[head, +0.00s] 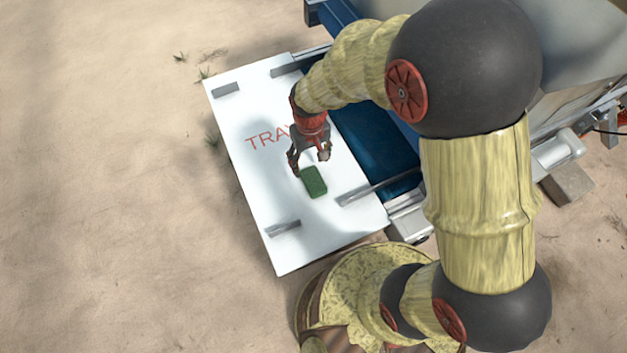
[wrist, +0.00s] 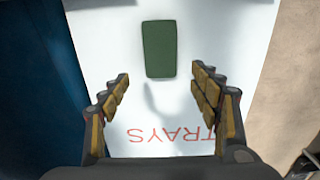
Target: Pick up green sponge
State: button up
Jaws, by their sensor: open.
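The green sponge (head: 313,182) is a dark green block lying on the white board (head: 284,254) marked with red lettering. In the wrist view the sponge (wrist: 159,49) lies beyond my fingertips, roughly centred between the two fingers. My gripper (head: 308,166) is above the board, close to the sponge in the head view. In the wrist view my gripper (wrist: 160,80) is open, with its fingers spread wide and nothing between them. The sponge is fully visible in the wrist view.
Short grey metal bars stand on the board, one (head: 283,228) near its front and one (head: 226,90) at the far left corner. A blue surface (head: 375,150) of the machine borders the board on the right. Sandy ground (head: 110,200) lies open to the left.

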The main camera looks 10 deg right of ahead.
aim_at(312, 176)
jog(key=f, duration=0.2)
jog(key=f+b, duration=0.1)
jog(key=f, duration=0.1)
jog(key=s+f+b, duration=0.1)
jog(key=f, duration=0.1)
jog(key=shift+d+f, duration=0.1)
jog(key=shift+f, duration=0.5)
jog(key=shift+c, duration=0.2)
jog(key=c, duration=0.7)
jog(key=shift+c, duration=0.5)
jog(key=shift+r, duration=0.2)
